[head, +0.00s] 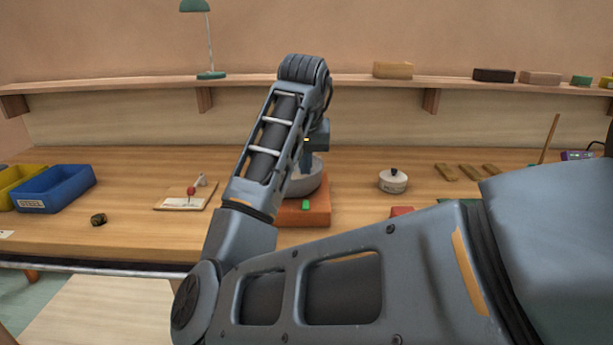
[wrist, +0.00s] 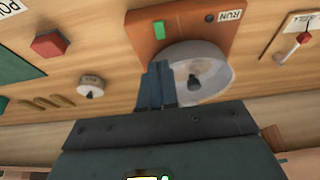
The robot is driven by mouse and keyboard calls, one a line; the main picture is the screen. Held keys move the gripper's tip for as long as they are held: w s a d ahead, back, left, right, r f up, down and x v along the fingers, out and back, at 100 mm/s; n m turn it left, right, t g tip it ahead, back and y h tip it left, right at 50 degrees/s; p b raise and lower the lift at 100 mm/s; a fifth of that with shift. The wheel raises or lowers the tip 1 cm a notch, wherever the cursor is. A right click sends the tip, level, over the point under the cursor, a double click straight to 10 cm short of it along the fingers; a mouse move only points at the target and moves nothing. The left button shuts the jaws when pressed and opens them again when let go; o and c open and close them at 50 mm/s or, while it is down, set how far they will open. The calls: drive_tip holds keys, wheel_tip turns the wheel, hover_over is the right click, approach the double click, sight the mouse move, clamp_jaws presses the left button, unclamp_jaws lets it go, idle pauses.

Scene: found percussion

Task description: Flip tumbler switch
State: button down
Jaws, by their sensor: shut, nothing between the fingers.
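The tumbler is an orange base (head: 303,212) with a grey bowl (head: 307,182) on it, at the middle of the bench. In the wrist view the base (wrist: 180,42) has a RUN label (wrist: 230,15), a small dark round piece (wrist: 209,17) and a raised green piece (wrist: 158,29). The green piece (head: 306,205) also shows on the front in the head view. I cannot tell which of these is the switch. My gripper (wrist: 158,66) is shut and empty, its tips over the base beside the bowl. In the head view my arm partly hides the gripper and the bowl.
A board with a red-knobbed lever (head: 191,191) lies left of the tumbler. A white round pot (head: 393,181) stands to the right, with wooden bars (head: 446,173) beyond. A blue bin (head: 55,188) and a dark lump (head: 98,219) are at the left.

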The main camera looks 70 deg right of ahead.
drive_tip(key=v, duration=0.3)
drive_tip(key=shift+s+a, duration=0.1)
drive_tip(key=shift+a, duration=0.2)
idle(0.4)
